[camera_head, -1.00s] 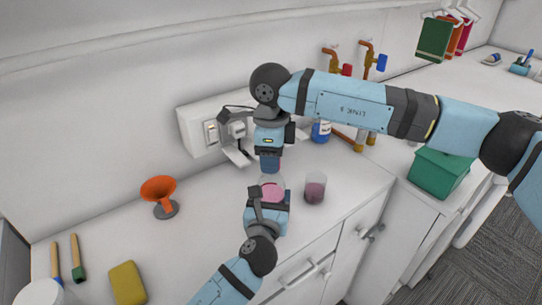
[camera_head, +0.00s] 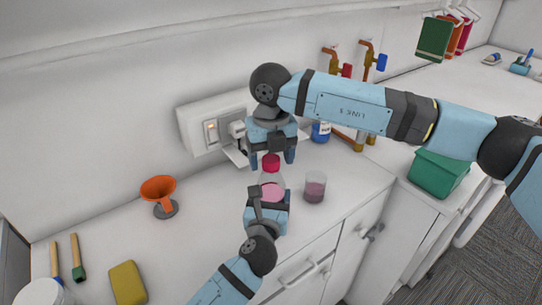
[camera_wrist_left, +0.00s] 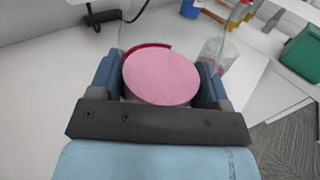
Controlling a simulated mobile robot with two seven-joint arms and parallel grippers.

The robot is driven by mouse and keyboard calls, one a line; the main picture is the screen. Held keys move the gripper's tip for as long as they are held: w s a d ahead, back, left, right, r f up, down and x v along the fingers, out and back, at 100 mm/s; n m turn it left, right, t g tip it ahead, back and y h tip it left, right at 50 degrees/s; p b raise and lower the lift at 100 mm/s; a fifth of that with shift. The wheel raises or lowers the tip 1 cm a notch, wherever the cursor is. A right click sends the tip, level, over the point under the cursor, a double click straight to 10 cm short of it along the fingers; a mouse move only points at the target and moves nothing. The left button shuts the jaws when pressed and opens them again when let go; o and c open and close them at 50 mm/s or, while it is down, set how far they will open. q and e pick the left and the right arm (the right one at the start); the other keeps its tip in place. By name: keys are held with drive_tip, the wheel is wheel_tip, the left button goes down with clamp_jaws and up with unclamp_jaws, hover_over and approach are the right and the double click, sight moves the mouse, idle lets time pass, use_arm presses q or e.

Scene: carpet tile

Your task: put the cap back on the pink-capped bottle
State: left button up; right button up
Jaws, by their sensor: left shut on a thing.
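The bottle (camera_head: 271,190) is clear with pink contents and stands upright near the counter's front edge. Its deep pink cap (camera_head: 271,162) appears to sit on top of the neck; the contact is too small to see clearly. My left gripper (camera_head: 267,203) is shut around the bottle's body from the front. In the left wrist view the bottle's pink contents (camera_wrist_left: 162,78) show between the left fingers, with a darker pink arc behind. My right gripper (camera_head: 272,158) is open from above, its fingers spread on either side of the cap, apart from it.
A clear beaker with pinkish contents (camera_head: 315,187) stands close to the right of the bottle. A wall socket box (camera_head: 200,128) is behind; a green box (camera_head: 438,175) stands right.

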drive_tip(key=shift+r, duration=0.1)
wheel_tip(320, 180, up, 12)
idle(0.5)
use_arm(q)
drive_tip(key=o, duration=1.8)
drive_tip(key=s, duration=0.4)
drive_tip(key=s+a, duration=0.1)
drive_tip(key=s, duration=0.4)
drive_tip(key=s+a, duration=0.1)
drive_tip(key=s, duration=0.3)
drive_tip(key=shift+s+a, duration=0.1)
drive_tip(key=shift+s, duration=0.25)
use_arm(e)
drive_tip(key=shift+f, duration=0.3)
